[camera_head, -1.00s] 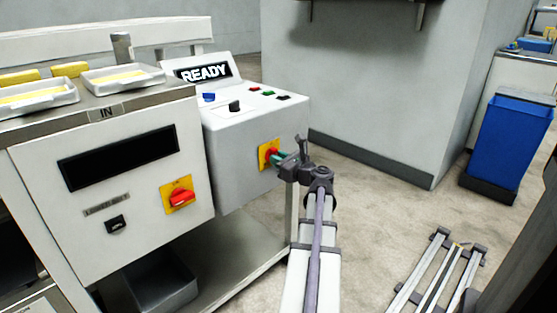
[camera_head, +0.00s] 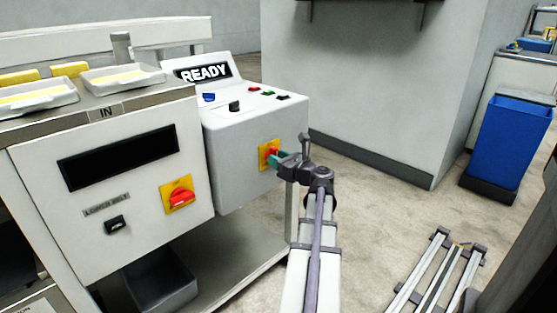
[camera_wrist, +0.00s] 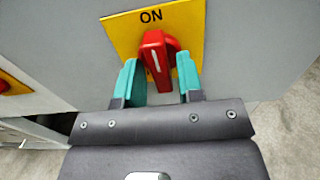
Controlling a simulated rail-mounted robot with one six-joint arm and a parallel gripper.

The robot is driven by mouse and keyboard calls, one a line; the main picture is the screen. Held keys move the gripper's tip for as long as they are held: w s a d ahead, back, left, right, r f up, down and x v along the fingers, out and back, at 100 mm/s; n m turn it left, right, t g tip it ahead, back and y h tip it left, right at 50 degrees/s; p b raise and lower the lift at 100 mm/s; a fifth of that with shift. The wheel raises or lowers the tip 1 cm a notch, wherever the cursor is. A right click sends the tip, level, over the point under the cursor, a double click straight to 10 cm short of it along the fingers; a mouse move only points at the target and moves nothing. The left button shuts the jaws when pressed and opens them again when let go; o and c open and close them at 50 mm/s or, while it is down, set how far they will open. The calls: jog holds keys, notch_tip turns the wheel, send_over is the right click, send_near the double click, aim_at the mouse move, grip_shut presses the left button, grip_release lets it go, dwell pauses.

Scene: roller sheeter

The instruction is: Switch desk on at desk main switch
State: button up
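A red rotary switch (camera_head: 272,151) on a yellow plate (camera_head: 264,159) sits on the right part of the grey console's front, under the READY display (camera_head: 203,73). In the wrist view the plate (camera_wrist: 190,20) reads ON, and the red handle (camera_wrist: 155,50) points up at that word with its white line. My gripper (camera_head: 277,159) is at this switch. In the wrist view its two teal fingers (camera_wrist: 159,78) stand either side of the handle, apart, with a gap visible on the right. Contact on the left is hard to tell.
A second red switch on a yellow plate (camera_head: 179,197) is on the white front panel to the left. Buttons and knobs (camera_head: 235,105) sit on the console top. A blue bin (camera_head: 504,138) stands at the right.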

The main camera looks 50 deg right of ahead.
jog(key=shift+o, duration=0.7)
jog(key=shift+s, duration=0.1)
jog(key=s+a, duration=0.1)
jog(key=s, duration=0.9)
jog(key=shift+s+a, duration=0.25)
jog(key=shift+a, duration=0.1)
